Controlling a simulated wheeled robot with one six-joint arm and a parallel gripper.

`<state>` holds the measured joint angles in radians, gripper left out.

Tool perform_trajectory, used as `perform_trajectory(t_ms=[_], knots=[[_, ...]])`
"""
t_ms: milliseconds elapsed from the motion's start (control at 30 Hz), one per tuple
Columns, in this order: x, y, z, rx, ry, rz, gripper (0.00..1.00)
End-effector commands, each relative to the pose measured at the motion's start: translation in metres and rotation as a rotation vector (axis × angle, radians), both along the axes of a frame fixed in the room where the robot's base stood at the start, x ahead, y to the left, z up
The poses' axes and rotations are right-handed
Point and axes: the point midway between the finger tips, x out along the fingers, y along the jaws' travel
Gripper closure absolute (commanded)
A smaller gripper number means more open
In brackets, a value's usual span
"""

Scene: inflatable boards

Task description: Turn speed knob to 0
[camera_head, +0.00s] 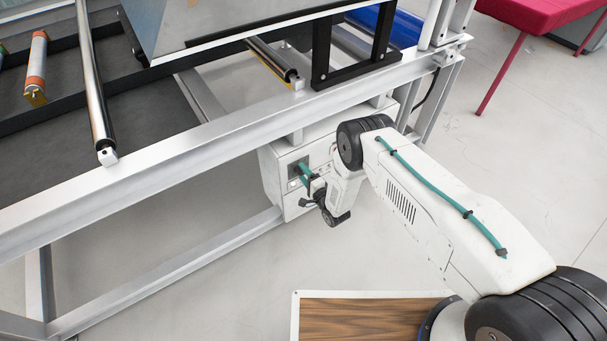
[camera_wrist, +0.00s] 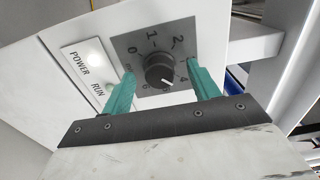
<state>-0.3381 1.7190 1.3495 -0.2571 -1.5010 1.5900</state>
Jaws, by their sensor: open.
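A pale pointer mark seems to face lower right, near 4 or 5. My gripper (camera_wrist: 161,71) is open, its teal fingers on either side of the knob, apart from it in the picture; exact depth is unclear. The right finger hides part of the scale. In the head view my gripper (camera_head: 304,173) is at the control box (camera_head: 274,175).
A panel labelled POWER and RUN (camera_wrist: 90,72) is left of the dial. The box hangs under a metal frame rail (camera_head: 190,140). A lower frame bar (camera_head: 170,270) runs to the left.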

Motion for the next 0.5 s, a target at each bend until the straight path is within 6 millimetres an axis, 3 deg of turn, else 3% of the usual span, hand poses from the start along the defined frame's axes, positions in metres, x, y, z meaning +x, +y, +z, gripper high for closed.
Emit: perform_trajectory(t_ms=[333,500], knots=[[0.0047,0.0033,0.0,-0.001,0.001,0.0,0.4],[0.0047,0.0033,0.0,-0.001,0.001,0.0,0.84]])
